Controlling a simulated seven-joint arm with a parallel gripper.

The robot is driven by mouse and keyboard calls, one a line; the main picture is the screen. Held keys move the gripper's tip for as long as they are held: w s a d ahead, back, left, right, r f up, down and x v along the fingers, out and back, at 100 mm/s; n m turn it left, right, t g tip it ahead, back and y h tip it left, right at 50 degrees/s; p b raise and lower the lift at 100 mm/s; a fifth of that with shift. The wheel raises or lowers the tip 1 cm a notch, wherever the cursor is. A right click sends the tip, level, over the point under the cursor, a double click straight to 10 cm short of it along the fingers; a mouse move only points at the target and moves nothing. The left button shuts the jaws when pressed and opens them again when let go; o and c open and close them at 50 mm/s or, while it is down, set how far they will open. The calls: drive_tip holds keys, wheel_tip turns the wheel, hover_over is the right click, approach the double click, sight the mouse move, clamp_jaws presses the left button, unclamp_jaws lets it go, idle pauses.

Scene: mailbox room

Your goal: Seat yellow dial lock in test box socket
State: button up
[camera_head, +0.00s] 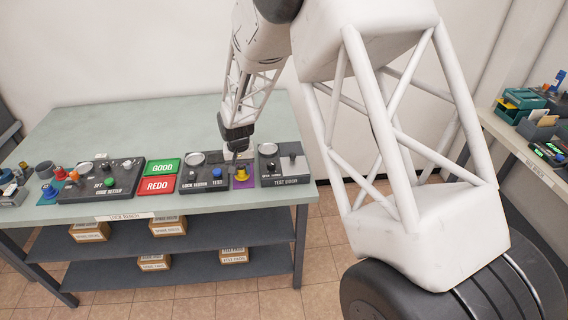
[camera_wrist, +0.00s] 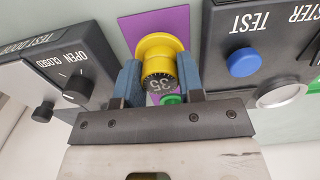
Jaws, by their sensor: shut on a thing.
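The yellow dial lock (camera_wrist: 156,48) has a dark number dial showing 35. My gripper (camera_wrist: 160,80) is shut on it, one blue-grey finger on each side. The lock is over or on the purple mat (camera_wrist: 168,20); I cannot tell if it touches. In the head view the lock (camera_head: 241,174) and the mat (camera_head: 248,184) are between two dark boxes. The left one, the lock tester (camera_head: 205,175), has a blue TEST button (camera_wrist: 244,62) and a round silver fitting (camera_head: 196,158). The right one, the test door box (camera_head: 284,168), has an OPEN/CLOSED knob (camera_wrist: 76,88).
A green GOOD tray (camera_head: 162,168) and a red REDO tray (camera_head: 158,184) are left of the tester. A code setup box (camera_head: 100,178) and several coloured locks lie further left. The back of the bench (camera_head: 130,125) is clear. A small green part (camera_wrist: 171,99) shows below the lock.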

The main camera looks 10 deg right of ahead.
drive_tip(key=shift+r, duration=1)
wheel_tip(320, 180, up, 5)
hover_over(268, 149)
drive_tip(key=shift+r, duration=0.1)
drive_tip(key=shift+f, duration=0.2)
drive_tip(key=shift+f, duration=1.95)
drive_tip(key=shift+f, duration=0.65)
idle(0.9)
